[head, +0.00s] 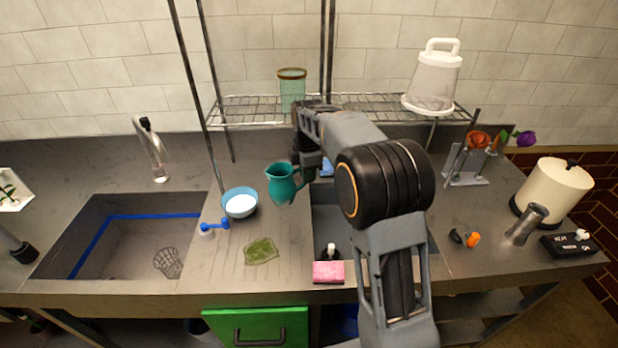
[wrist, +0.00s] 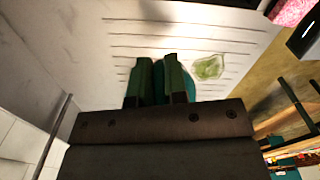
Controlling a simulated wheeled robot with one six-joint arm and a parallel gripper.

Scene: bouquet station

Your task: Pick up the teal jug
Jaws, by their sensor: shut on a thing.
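The teal jug (head: 281,184) is upright in the head view, over the counter between the blue bowl and the right sink. Its handle points right, toward my gripper (head: 306,172). My arm comes in from the right and partly hides the gripper's fingers. In the wrist view, the two fingers of my gripper (wrist: 160,85) are close together with the teal jug (wrist: 159,78) showing between and behind them. The gripper is shut on the jug. I cannot tell whether the jug's base touches the counter.
A blue bowl (head: 239,203), a green leaf-shaped dish (head: 261,251) and a pink sponge (head: 328,272) lie nearby. A wire shelf (head: 350,106) with a glass jar (head: 292,88) stands behind. The left sink (head: 125,245) is open. A metal post (head: 207,95) rises left of the jug.

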